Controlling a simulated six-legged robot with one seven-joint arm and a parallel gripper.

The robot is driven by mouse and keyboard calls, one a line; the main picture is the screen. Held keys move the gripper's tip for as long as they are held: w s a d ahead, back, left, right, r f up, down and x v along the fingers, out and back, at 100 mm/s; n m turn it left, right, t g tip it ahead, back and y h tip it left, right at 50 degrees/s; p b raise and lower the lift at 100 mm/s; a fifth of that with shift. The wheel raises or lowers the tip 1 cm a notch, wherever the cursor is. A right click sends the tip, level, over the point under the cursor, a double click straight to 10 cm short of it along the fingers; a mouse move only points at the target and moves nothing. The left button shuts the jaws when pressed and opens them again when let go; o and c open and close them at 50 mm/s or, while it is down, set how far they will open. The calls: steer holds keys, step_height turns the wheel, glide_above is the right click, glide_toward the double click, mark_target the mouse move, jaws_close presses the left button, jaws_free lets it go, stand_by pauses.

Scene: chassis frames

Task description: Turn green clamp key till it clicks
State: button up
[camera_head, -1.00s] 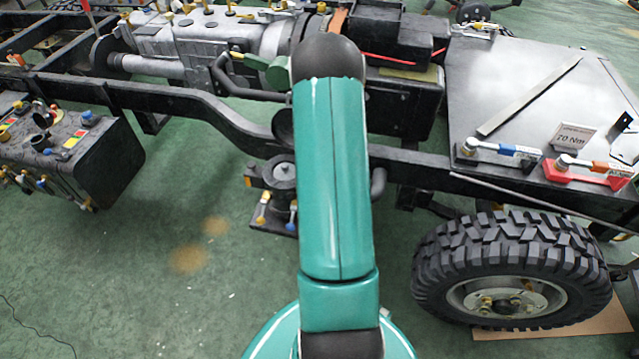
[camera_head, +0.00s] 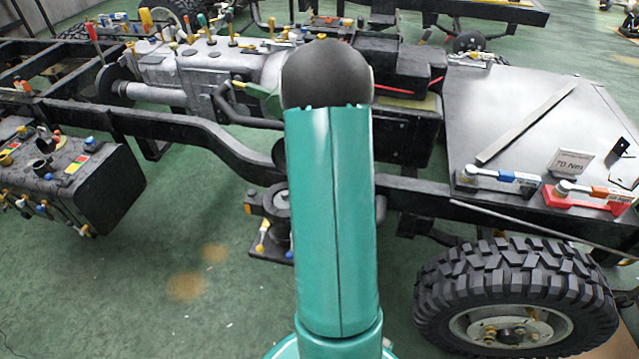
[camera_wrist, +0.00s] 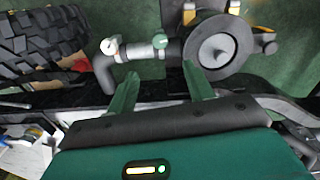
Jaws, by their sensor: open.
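In the wrist view a green clamp key (camera_wrist: 160,41) stands at a metal clamp band on a short hose (camera_wrist: 138,53) with a black elbow. A white key (camera_wrist: 110,45) stands at the hose's left part. My gripper (camera_wrist: 160,80) is open and empty. Its two green fingers are spread apart, with the green key beyond the gap between them in the picture, and they appear apart from it. In the head view my arm hides my gripper and the clamp; a bit of black elbow (camera_head: 381,207) shows at the arm's right edge.
A round black canister (camera_wrist: 217,50) stands close right of the hose, near my right finger. A dark frame rail (camera_head: 195,122) runs across. Torque tools, one blue-marked (camera_head: 500,180) and one red (camera_head: 588,196), rest on the fender (camera_head: 540,100).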

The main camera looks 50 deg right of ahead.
step_height(320, 180, down, 14)
steer(key=shift+r, duration=0.1)
stand_by(1.1)
steer(key=shift+c, duration=0.2)
steer(key=c, duration=0.9)
